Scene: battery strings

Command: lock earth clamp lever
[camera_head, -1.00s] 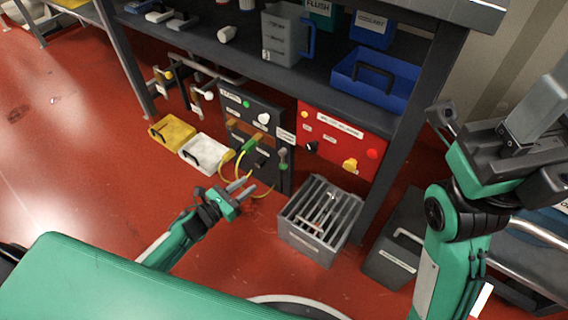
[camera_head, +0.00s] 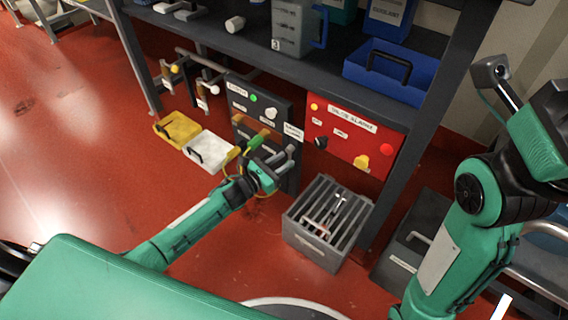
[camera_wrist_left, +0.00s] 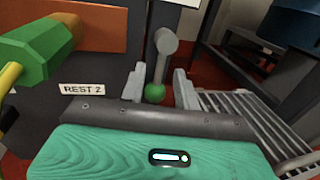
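A grey lever (camera_wrist_left: 165,45) with a green ball knob (camera_wrist_left: 155,93) stands on the dark panel (camera_head: 262,100), at its lower right. My left gripper (camera_head: 283,158) is at the panel and hides most of the lever in the head view. In the left wrist view its two grey fingers (camera_wrist_left: 160,88) are apart, one on each side of the lever; contact cannot be told. A green clamp or plug (camera_wrist_left: 35,48) with a yellow cable sits left of the fingers, above a "REST 2" label (camera_wrist_left: 82,89). My right gripper (camera_head: 525,110) is at the upper right, its fingers unclear.
A grey slotted crate (camera_head: 318,254) stands on the floor right of my left gripper. A red panel (camera_head: 345,148) with knobs is right of the dark panel. Yellow (camera_head: 177,128) and white (camera_head: 209,149) trays lie to the left. The red floor at left is clear.

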